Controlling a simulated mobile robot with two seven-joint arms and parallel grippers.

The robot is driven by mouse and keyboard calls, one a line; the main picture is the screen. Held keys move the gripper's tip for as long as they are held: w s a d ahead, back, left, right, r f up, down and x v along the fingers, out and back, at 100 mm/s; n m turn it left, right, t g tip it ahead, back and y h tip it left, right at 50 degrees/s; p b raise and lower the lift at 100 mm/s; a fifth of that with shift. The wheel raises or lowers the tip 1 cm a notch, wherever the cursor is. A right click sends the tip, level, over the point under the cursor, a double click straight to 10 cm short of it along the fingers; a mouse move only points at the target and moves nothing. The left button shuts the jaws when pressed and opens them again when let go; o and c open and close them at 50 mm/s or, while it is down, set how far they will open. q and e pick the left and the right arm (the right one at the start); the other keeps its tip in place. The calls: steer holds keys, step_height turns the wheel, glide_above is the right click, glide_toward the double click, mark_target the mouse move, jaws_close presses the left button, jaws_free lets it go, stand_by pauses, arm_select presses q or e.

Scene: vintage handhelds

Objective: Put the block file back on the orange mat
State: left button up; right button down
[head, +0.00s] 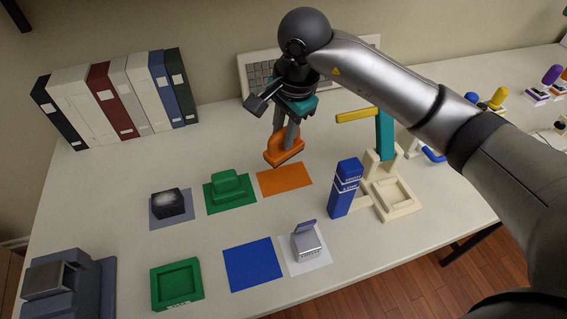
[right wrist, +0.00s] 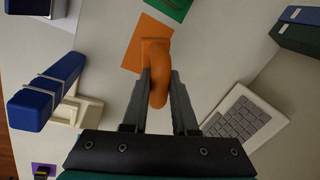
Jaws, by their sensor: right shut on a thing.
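The block file (head: 284,152) is an orange piece with a flat base and a rounded, arched handle. My right gripper (head: 287,134) points down and is shut on its handle. In the right wrist view the block file (right wrist: 157,88) sits between the two fingers (right wrist: 159,76). The orange mat (head: 285,180) lies flat on the table, bare, just in front of the block file in the head view. In the right wrist view the base overlaps part of the orange mat (right wrist: 134,58). The file looks held above the table; the exact gap is hard to tell. My left gripper is out of view.
A green piece (head: 227,185) on a green mat stands left of the orange mat. A blue box (head: 345,188) and a cream stand (head: 394,199) are at the right. A keyboard (head: 258,74) lies behind. The blue mat (head: 252,264) in front is bare.

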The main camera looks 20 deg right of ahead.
step_height(320, 180, down, 4)
steer(key=shift+r, duration=0.1)
steer(key=shift+f+b, duration=0.25)
steer(key=shift+b, duration=0.05)
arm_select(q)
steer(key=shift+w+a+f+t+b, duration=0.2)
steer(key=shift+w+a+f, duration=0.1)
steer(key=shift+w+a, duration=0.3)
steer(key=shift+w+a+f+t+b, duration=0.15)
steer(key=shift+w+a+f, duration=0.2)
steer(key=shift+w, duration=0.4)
arm_select(e)
steer(key=shift+f, duration=2)
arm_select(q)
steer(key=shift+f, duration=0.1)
arm_select(e)
steer(key=shift+f, duration=0.1)
steer(key=c, duration=0.7)
jaws_free()
